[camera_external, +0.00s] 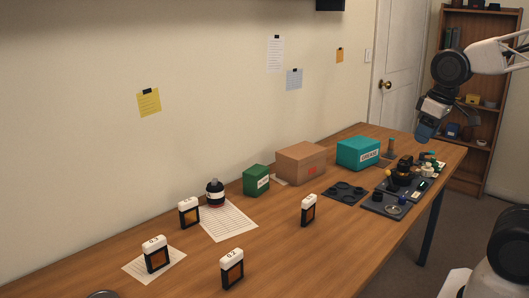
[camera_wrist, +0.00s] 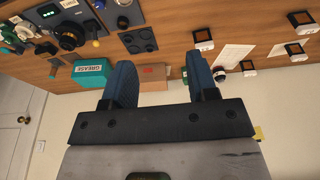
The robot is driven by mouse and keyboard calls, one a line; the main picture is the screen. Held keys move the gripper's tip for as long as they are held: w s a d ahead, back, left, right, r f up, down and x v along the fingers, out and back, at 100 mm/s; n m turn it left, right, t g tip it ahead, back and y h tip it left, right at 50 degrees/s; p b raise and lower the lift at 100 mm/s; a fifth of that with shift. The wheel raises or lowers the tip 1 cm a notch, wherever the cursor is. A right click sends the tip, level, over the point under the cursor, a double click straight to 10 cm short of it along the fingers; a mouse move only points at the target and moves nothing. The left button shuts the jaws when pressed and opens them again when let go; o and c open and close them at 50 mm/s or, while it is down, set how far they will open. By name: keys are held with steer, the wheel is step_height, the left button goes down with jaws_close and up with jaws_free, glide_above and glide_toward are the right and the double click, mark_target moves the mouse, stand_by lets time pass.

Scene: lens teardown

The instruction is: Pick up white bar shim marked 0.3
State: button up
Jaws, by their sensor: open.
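Several upright shims with white tops, black frames and orange windows stand on the table. The one on a paper sheet at the front left (camera_external: 156,256) seems to read 0.3, but the print is small. The front one (camera_external: 232,269) seems to read 0.2. Marks on the shim near the black jar (camera_external: 189,212) and the one farther right (camera_external: 308,210) are unclear. In the wrist view, the shim on the paper (camera_wrist: 294,50) is at the right, unreadable. My gripper (camera_wrist: 162,78) is open and empty, raised above the table's far right end (camera_external: 426,128), far from the shims.
A teal grease box (camera_external: 358,153), cardboard box (camera_external: 301,163), green box (camera_external: 256,180) and black jar (camera_external: 215,193) line the wall side. Dark trays with lens parts (camera_external: 386,208) and a dark mat with round recesses (camera_external: 345,193) lie right.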

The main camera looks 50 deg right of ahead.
steer(key=shift+w+a, duration=0.1)
steer(key=m+g+y, duration=0.4)
steer(key=m+y, duration=0.7)
steer(key=m, duration=0.1)
glide_above(164, 236)
steer(key=s+d, duration=0.4)
steer(key=d, duration=0.4)
steer(key=s+d, duration=0.3)
steer(key=d, duration=0.5)
step_height(164, 236, down, 12)
steer(key=w+a+f+m+y, duration=0.1)
steer(key=w+a+f, duration=0.1)
steer(key=a+f, duration=0.1)
steer(key=w+a+f+m, duration=0.2)
steer(key=a+f, duration=0.2)
steer(key=w+a+f+m+t+y, duration=0.1)
steer(key=w+a+f+m, duration=0.1)
steer(key=w+a+f, duration=0.1)
steer(key=shift+a+f+y, duration=0.3)
steer(key=shift+a+f, duration=0.05)
steer(key=shift+a, duration=0.15)
steer(key=shift+w+a+f+m, duration=0.2)
steer(key=shift+a+f+m, duration=0.1)
steer(key=shift+f, duration=0.05)
steer(key=shift+x, duration=1.3)
